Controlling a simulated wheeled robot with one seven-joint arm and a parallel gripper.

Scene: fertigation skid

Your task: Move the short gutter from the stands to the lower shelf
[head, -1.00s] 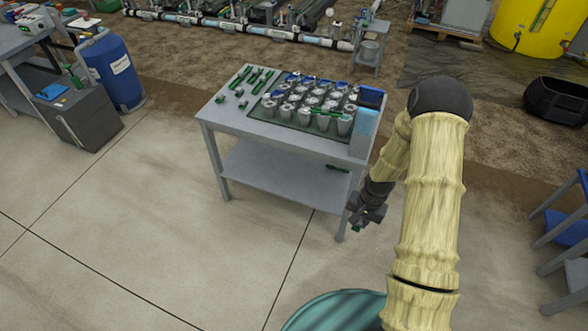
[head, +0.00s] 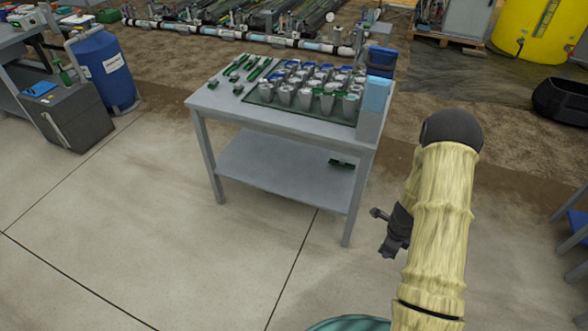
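A short dark green piece (head: 342,163), which looks like the short gutter, lies on the lower shelf (head: 270,172) of the grey table, near its right end. It is too small to make out in detail. Other green gutter-like pieces (head: 258,70) lie on the tabletop at the left; I cannot tell stands apart among them. My gripper (head: 383,232) is to the right of the table, outside its front right leg and apart from the shelf. Nothing shows held in it. Its fingers are too small and dark to tell how they stand.
A blue drum (head: 103,70) and a grey box (head: 75,120) stand left. The front floor is clear.

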